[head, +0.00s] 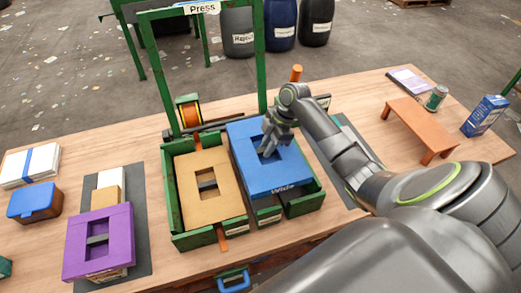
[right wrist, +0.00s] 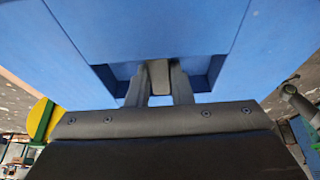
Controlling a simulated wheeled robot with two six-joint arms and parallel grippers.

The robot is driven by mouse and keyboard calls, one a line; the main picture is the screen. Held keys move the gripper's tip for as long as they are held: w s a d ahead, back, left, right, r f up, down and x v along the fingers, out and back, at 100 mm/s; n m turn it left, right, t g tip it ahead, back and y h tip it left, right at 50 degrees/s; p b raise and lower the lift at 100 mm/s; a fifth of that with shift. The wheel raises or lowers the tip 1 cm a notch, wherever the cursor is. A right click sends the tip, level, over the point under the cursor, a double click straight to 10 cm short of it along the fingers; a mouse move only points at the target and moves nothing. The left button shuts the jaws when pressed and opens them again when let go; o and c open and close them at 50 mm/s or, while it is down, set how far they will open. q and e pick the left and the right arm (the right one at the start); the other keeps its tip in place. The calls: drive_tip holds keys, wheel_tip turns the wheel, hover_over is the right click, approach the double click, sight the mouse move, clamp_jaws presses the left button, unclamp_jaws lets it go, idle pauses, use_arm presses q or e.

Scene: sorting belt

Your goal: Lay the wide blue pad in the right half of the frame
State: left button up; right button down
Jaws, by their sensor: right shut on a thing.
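The wide blue pad (head: 289,177) has a square opening in its middle and shows over the right half of the green frame (head: 175,213). Its near edge seems to stand above the frame's floor, and it looks slightly askew to the frame's walls. My right gripper (head: 268,148) reaches into the opening and is shut on the pad's grip. In the right wrist view, the fingers (right wrist: 160,86) close on a grey bar inside the blue opening. A tan pad (head: 222,210) lies in the frame's left half. My left gripper is not in view.
A purple pad (head: 75,245) lies on a dark mat at the left. A blue-lidded box (head: 34,199) and white stack (head: 15,170) are beside it. The green press posts (head: 261,60) rise behind the frame. An orange stand (head: 420,128) is at the right.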

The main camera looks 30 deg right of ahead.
drive_tip(key=shift+f, duration=0.1)
drive_tip(key=shift+f+b, duration=0.2)
drive_tip(key=shift+b, duration=0.1)
drive_tip(key=shift+d+f+b, duration=0.2)
drive_tip(key=shift+f+b, duration=0.2)
drive_tip(key=shift+b, duration=0.05)
drive_tip(key=shift+r, duration=0.15)
drive_tip(key=shift+a+p, duration=0.2)
drive_tip(key=shift+p, duration=0.25)
drive_tip(key=shift+d, duration=0.1)
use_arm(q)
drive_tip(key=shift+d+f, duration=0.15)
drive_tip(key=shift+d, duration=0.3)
